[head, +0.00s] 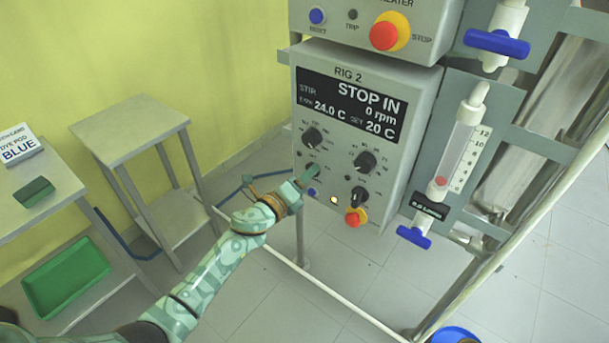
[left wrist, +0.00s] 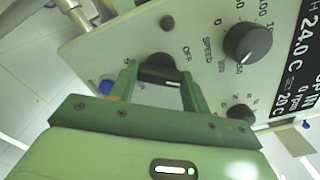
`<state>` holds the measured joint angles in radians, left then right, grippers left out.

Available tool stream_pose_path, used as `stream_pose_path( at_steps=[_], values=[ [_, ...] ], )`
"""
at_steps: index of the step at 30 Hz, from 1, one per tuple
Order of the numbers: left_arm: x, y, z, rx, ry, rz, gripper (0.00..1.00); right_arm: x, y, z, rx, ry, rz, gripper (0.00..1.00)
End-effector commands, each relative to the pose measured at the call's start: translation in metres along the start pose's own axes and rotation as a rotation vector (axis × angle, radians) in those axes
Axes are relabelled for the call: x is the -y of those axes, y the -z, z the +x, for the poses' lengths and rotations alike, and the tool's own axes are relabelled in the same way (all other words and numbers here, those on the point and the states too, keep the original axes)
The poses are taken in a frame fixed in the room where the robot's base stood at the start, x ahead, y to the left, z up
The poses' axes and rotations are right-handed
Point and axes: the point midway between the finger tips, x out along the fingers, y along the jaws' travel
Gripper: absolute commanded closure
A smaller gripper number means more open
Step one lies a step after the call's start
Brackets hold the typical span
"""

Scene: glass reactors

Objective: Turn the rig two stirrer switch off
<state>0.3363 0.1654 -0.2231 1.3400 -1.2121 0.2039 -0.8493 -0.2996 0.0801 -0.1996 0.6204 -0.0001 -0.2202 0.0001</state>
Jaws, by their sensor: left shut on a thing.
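The rig two panel (head: 335,185) is a grey box labelled RIG 2. Its display (head: 350,105) reads STIR, STOP IN, 0 rpm, 24.0 C and SET 20 C. My left gripper (head: 308,176) is at the small black switch at the panel's lower left and largely covers it in the head view. In the left wrist view, the green fingers (left wrist: 160,85) are shut on this switch (left wrist: 160,68), one on each side. The word OFF is printed close beside it. Its exact pointer direction is hard to tell. My right gripper is not in view.
A black speed knob (head: 313,138) is just above the gripped switch, and another black knob (head: 365,161) is to the right. A red emergency button (head: 355,217) and a lit lamp (head: 334,200) are low on the panel. A blue-handled valve (head: 414,236) stands further right.

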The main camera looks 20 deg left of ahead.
Motion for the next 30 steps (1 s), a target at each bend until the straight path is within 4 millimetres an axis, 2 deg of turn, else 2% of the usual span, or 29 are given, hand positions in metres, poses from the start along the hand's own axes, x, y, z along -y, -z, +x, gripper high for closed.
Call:
stream_pose_path(
  at_steps=[15,30],
  values=[
    [0.000,0.000,0.000,0.001,-0.002,-0.437,0.76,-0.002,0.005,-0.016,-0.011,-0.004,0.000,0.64],
    [-0.001,0.000,0.000,0.000,-0.002,-0.605,0.76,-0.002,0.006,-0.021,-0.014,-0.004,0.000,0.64]
  ],
)
